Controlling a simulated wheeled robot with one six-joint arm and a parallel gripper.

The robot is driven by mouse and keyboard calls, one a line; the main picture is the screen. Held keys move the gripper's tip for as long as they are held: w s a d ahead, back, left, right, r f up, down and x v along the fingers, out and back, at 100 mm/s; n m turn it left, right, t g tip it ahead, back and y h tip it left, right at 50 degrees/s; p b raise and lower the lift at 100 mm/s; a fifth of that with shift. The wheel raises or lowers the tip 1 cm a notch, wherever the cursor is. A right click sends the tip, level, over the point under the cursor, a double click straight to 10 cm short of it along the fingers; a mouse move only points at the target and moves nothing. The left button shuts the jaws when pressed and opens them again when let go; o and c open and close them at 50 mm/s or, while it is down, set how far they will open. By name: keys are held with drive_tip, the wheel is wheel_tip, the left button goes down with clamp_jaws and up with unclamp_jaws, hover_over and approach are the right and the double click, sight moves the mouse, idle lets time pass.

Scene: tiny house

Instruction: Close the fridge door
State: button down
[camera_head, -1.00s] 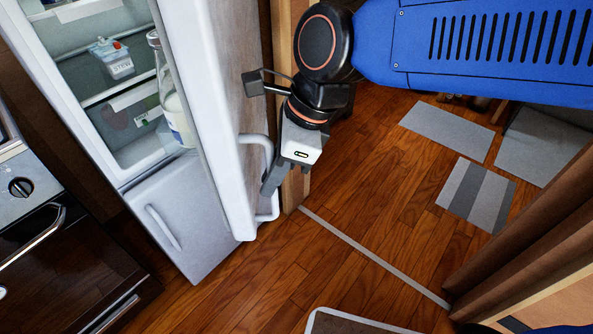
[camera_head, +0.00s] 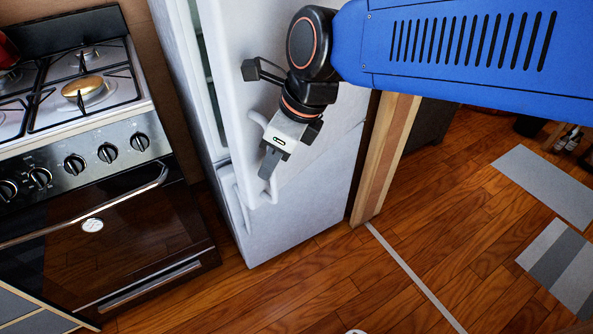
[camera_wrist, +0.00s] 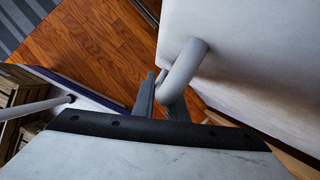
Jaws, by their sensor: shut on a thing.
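The white fridge door (camera_head: 330,135) stands slightly ajar in the head view, with a narrow strip of the fridge interior (camera_head: 207,75) showing along its left side. My gripper (camera_head: 268,168) is shut on the door handle (camera_head: 262,192), near the handle's lower part. In the wrist view, the curved handle (camera_wrist: 183,68) passes between the fingers of my gripper (camera_wrist: 163,100). The door face (camera_wrist: 250,55) fills the upper right there. The lower fridge door (camera_head: 300,225) is below the upper one. My arm hides part of the upper door.
A stove (camera_head: 105,170) with an oven and gas burners stands left of the fridge. A wooden post (camera_head: 385,160) stands just right of the fridge. The wooden floor (camera_head: 300,295) in front is clear. Grey mats (camera_head: 545,185) lie at the right.

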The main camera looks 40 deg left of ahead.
sight(239, 64)
drive_tip(key=w+a+m, duration=0.1)
drive_tip(key=a, duration=1.3)
drive_tip(key=shift+w+a+m+t, duration=0.3)
drive_tip(key=shift+a, duration=0.1)
drive_tip(key=shift+r, duration=0.15)
drive_tip(key=c, duration=1.8)
unclamp_jaws()
drive_tip(key=shift+w+a, duration=0.15)
drive_tip(key=shift+o, duration=0.2)
drive_tip(key=shift+s+f, duration=0.2)
drive_tip(key=shift+r, duration=0.1)
drive_tip(key=v, duration=1.7)
drive_tip(key=shift+d+r, duration=0.15)
drive_tip(key=shift+d, duration=0.05)
